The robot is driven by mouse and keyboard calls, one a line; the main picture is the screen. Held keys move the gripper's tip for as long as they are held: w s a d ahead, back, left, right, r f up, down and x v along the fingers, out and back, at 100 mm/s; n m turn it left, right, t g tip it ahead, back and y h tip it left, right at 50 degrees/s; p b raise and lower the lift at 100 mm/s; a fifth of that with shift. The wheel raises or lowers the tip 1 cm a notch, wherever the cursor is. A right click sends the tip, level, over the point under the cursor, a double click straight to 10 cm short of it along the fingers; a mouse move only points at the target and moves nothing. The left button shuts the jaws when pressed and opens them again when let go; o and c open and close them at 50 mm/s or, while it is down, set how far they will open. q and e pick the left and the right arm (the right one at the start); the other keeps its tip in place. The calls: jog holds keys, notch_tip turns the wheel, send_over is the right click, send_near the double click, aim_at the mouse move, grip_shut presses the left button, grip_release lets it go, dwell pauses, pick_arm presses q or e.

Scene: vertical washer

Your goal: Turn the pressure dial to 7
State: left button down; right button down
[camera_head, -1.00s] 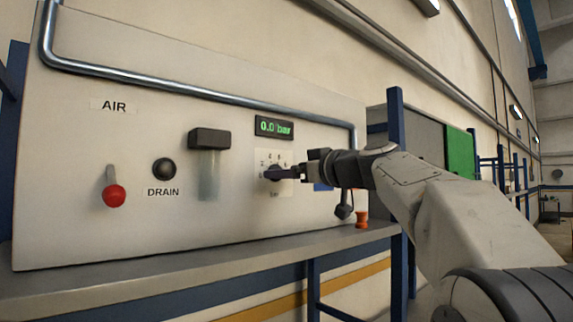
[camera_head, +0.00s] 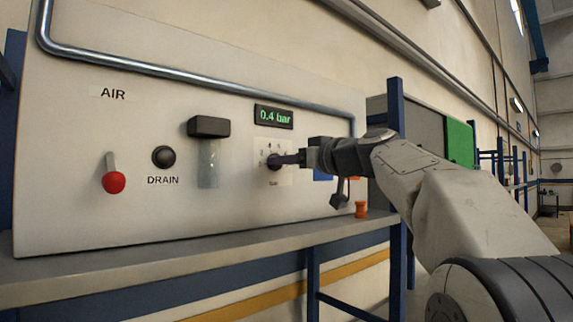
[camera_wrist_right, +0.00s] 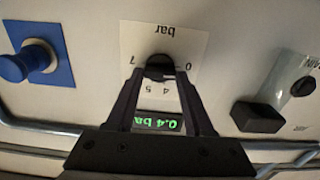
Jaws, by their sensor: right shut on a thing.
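The pressure dial (camera_head: 273,161) is a dark knob on a pale numbered plate on the white panel, below a display (camera_head: 274,117) that reads 0.4 bar in green. My right gripper (camera_head: 290,159) reaches it from the right and is shut on the knob. In the right wrist view the picture is upside down; the dial (camera_wrist_right: 160,66) sits between the two fingertips of the gripper (camera_wrist_right: 160,76), with the numbers 7, 5, 4 and 0 showing around it. The display also shows there (camera_wrist_right: 158,123). Where the dial points is hard to tell. My left gripper is not in view.
A red-tipped lever (camera_head: 114,181) under the AIR label, a black DRAIN knob (camera_head: 164,157) and a filter bowl (camera_head: 209,165) are left of the dial. A blue plate with a blue knob (camera_wrist_right: 38,62) is beside it. A metal pipe (camera_head: 200,86) runs above.

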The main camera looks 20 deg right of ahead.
jog(key=shift+f+n+p, duration=0.15)
jog(key=shift+n+p, duration=1.75)
jog(key=shift+n, duration=6.55)
jog(key=shift+f+n+p, duration=0.15)
jog(key=shift+n+p, duration=1.75)
jog(key=shift+n, duration=6.55)
jog(key=shift+c, duration=1.7)
grip_release()
jog(key=shift+o, duration=0.3)
